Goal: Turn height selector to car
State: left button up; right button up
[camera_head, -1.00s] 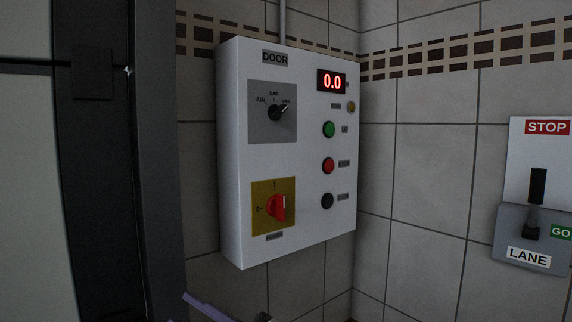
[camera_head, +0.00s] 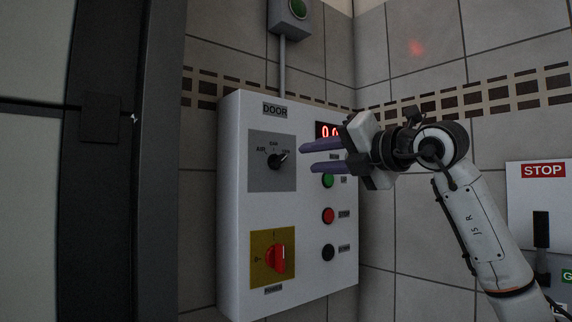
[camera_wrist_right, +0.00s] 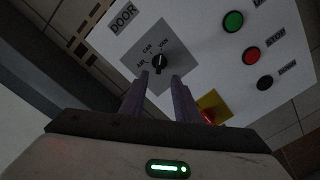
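The height selector (camera_head: 275,161) is a black knob on a grey plate (camera_head: 262,182) at the panel's upper left, marked AIR, CAR and VAN. Its light pointer aims up and right, towards VAN. The knob also shows in the right wrist view (camera_wrist_right: 157,64), just beyond the fingertips. My right gripper (camera_head: 306,157) comes in from the right with purple fingers pointing at the knob. The fingers are apart with nothing between them, and seem short of the knob. They also show in the right wrist view (camera_wrist_right: 160,78). My left gripper is out of view.
The white control panel (camera_head: 235,235) also carries a red power switch (camera_head: 276,258), a green button (camera_head: 328,181), a red button (camera_head: 328,215) and a black button (camera_head: 328,252). The red display (camera_head: 326,131) is partly hidden by my gripper. A STOP/LANE lever box (camera_head: 541,230) is at right.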

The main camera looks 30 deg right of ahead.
aim_at(280, 161)
jog(key=w, duration=0.3)
jog(key=w+p, duration=0.1)
jog(key=w, duration=0.2)
jog(key=w+a+p, duration=0.1)
jog(key=w, duration=0.3)
grip_shut()
